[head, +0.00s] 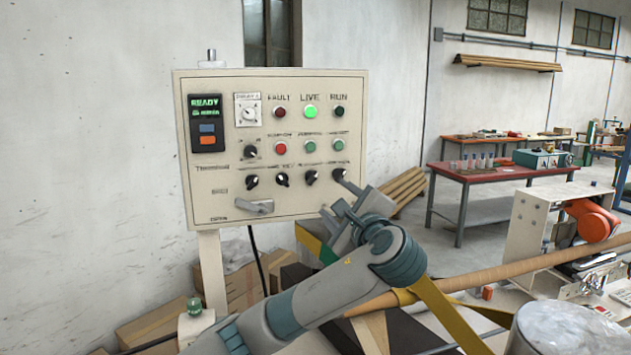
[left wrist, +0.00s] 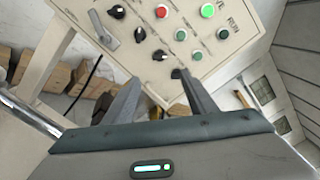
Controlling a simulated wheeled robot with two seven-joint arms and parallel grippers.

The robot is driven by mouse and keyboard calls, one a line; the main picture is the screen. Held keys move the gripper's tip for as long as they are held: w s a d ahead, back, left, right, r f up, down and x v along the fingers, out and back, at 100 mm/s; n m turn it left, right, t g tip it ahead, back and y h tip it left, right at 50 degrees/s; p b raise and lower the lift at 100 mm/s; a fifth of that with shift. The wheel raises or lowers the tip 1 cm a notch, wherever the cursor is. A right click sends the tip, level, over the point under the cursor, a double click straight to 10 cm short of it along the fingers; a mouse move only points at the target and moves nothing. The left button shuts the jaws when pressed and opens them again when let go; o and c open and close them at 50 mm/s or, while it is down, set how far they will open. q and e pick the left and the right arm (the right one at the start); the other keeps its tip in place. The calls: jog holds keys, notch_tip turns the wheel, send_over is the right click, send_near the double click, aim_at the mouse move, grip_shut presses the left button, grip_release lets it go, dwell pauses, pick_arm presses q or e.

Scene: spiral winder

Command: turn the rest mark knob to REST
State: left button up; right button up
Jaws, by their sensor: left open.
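The beige control panel (head: 215,215) faces me. Its lower row holds several black knobs with white pointer marks; the labels are too small to read, so I cannot tell which is the rest mark knob. The rightmost knob (head: 339,175) is closest to my left gripper (head: 333,197). The left gripper is open, its upper finger at or just before that knob, its lower finger below. In the left wrist view, the open left gripper (left wrist: 157,82) shows the dark rightmost knob (left wrist: 176,72) at the right fingertip, partly hidden. Contact cannot be told. My right gripper is out of view.
A grey lever handle (head: 254,207) sticks out at the panel's lower left. A green lamp (head: 310,112) is lit on top. Cardboard boxes (head: 240,285) stand below. A long brown tube (head: 510,270) lies at the right. A red-topped table (head: 490,172) stands farther back.

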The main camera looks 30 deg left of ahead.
aim_at(314, 180)
pick_arm(q)
jog(key=p+x, duration=0.7)
jog(key=x, duration=0.8)
jog(key=shift+w+a+r, duration=0.15)
jog(key=shift+a, duration=0.2)
jog(key=shift+w+a, duration=0.4)
jog(key=c, duration=0.9)
jog(key=shift+f, duration=0.2)
jog(key=shift+c, duration=0.9)
